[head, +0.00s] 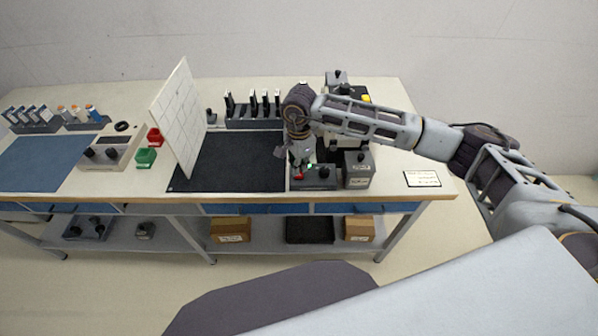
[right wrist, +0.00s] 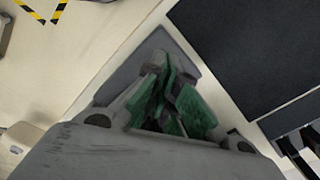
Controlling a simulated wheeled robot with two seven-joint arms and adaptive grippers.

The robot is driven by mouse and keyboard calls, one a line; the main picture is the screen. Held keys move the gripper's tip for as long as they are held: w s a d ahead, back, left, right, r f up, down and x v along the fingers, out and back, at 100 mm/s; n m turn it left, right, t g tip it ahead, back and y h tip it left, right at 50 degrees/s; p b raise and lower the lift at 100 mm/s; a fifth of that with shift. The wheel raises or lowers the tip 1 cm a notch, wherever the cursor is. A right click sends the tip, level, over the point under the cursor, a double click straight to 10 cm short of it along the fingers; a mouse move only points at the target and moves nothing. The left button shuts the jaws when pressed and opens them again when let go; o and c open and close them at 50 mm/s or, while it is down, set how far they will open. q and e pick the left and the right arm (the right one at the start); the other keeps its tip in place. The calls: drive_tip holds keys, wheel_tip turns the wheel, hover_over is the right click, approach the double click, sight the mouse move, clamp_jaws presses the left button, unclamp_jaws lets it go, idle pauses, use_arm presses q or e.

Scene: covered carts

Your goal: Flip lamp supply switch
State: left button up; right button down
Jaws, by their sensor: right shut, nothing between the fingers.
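My right gripper (head: 300,163) comes in from the right and points down over a small grey control box (head: 318,179) at the table's front edge. The box has dark knobs and a red part near the fingertips. In the right wrist view my right gripper (right wrist: 170,85) is shut and empty, its green-padded fingers together over the grey box (right wrist: 195,55). The fingers hide most of the box top, so I cannot tell which part is the lamp supply switch, its position, or whether the fingers touch it. My left gripper is not in view.
Beside the box stands another grey box (head: 358,169). To the left lie a black mat (head: 228,163) and an upright white tiled panel (head: 178,120). Red (head: 155,136) and green (head: 146,157) bins stand farther left. A label card (head: 421,178) lies at the right, with bare tabletop around it.

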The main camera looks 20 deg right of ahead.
sight(299, 176)
drive_tip(key=shift+f+b, duration=1.05)
drive_tip(key=shift+f, duration=0.2)
idle(1.4)
drive_tip(key=shift+s+r, duration=0.1)
drive_tip(key=shift+r+p, duration=1.15)
drive_tip(key=shift+r, duration=2.35)
